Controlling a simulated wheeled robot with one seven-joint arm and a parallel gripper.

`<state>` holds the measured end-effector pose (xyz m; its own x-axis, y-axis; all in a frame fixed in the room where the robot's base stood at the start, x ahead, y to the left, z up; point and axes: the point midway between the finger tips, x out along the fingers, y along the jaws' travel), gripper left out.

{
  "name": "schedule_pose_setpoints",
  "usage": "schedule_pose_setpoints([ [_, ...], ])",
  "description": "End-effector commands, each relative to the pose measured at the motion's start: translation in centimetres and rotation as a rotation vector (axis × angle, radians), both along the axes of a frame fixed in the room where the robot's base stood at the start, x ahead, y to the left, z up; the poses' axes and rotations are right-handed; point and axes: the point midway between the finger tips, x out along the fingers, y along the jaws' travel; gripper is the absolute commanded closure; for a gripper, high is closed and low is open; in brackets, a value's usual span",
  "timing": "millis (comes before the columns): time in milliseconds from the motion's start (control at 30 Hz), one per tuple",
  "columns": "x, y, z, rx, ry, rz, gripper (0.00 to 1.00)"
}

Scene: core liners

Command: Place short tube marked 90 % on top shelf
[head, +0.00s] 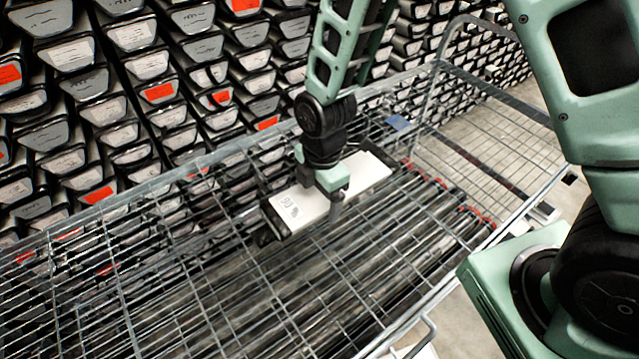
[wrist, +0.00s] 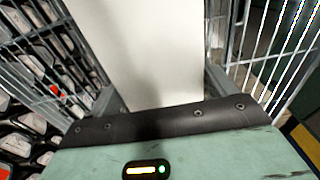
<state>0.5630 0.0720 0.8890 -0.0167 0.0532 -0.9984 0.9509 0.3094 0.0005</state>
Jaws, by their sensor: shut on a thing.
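The short tube (head: 303,207) is a pale, box-like piece with a dark end and "90 %" written near that end. My gripper (head: 333,190) is shut across its middle, with one finger showing on the near side. In the wrist view the pale tube (wrist: 145,45) runs up and away between the two fingers of my gripper (wrist: 165,92). The tube is over the wire-mesh top of the cart (head: 215,330). I cannot tell whether it touches the mesh.
Long dark tubes with red ends (head: 455,205) lie lower in the cart, beneath the mesh. A wall of stacked liners (head: 130,100) with white, grey and red labels stands close behind. The cart's raised wire end (head: 510,100) is at the right. Mesh left of the tube is clear.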

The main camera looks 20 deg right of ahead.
Motion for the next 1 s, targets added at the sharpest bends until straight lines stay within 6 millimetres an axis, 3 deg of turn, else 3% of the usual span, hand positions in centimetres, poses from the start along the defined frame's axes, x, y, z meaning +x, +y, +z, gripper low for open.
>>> schedule_pose_setpoints([
  [200,0.0,0.0,-2.1,0.000,0.000,0.000,0.83],
  [600,0.1,0.0,-2.6,0.000,-0.001,0.000,0.83],
  [633,0.0,0.0,-2.7,0.000,0.000,-0.001,0.14],
  [667,0.0,0.0,-2.6,0.000,0.000,-0.001,0.06],
  [700,0.0,0.0,-2.6,0.000,0.000,-0.001,0.00],
  [1000,0.0,0.0,-2.2,0.001,-0.001,-0.001,0.00],
])
